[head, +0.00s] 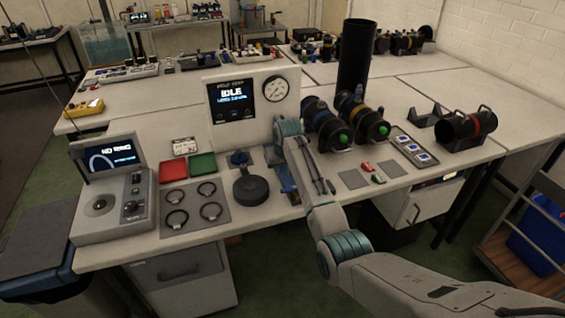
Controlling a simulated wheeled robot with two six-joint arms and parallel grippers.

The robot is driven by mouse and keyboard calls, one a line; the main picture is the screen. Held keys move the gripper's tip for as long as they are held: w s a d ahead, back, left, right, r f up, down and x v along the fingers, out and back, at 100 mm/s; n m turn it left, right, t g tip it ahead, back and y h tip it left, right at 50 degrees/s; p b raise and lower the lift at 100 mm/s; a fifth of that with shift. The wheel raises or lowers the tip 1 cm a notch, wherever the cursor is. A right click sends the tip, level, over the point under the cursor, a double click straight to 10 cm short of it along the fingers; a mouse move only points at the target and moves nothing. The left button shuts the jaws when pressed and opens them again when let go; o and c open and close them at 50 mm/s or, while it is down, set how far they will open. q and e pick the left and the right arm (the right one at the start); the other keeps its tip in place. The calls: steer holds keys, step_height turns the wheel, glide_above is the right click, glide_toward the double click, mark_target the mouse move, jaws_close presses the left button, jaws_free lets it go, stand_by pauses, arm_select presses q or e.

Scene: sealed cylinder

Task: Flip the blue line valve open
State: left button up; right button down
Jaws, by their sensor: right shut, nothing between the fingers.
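My right arm reaches in from the bottom right and bends over the front bench. Its right gripper (275,157) is small and mostly hidden beside the forearm, shut and empty, pointing down near the pump panel's foot. A blue fitting (287,184) lies just below it, partly covered by my arm; I cannot tell whether they touch. My left gripper is out of view.
The pump panel (225,78) reads IDLE. A ring mat (195,218), red tray (173,171) and green tray (203,165) lie left. A black cylinder (455,133) rests right.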

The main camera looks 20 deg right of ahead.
mark_target(289, 190)
steer(key=x, duration=0.4)
steer(key=shift+w+f, duration=0.1)
steer(key=shift+f, duration=0.1)
steer(key=shift+s+r+p, duration=0.1)
steer(key=shift+s+p, duration=0.7)
steer(key=shift+p, duration=0.15)
steer(key=shift+s+d+p, duration=0.1)
steer(key=shift+s+p, duration=0.5)
steer(key=shift+s, duration=0.6)
steer(key=shift+d, duration=0.1)
